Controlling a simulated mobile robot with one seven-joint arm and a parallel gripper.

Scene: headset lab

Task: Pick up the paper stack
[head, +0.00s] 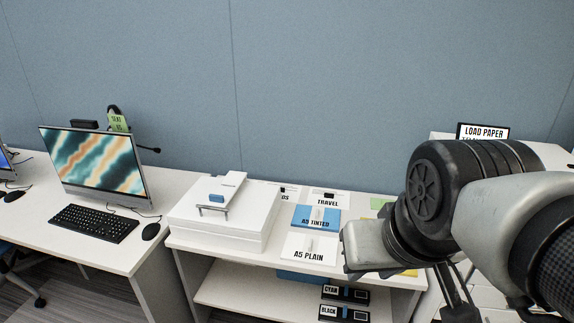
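A white stack labelled A5 PLAIN (290,245) lies at the front of the white shelf unit's top. A blue stack labelled A5 TINTED (301,213) lies just behind it. Both look like paper stacks with a pale strip on top. I cannot tell which one the task means. My arm comes in from the right and hides the right part of the shelf top. The dark end of my gripper (458,303) shows low in the picture, right of the stacks and apart from them. Its fingertips are not clear, so I cannot see whether it is open.
A white box-like device (222,240) with a handle stands left of the stacks. TRAVEL and another label (328,200) lie behind. CYAN (345,294) and BLACK boxes are on the lower shelf. A LOAD PAPER sign (483,132) stands right. A desk with monitor (95,165) is left.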

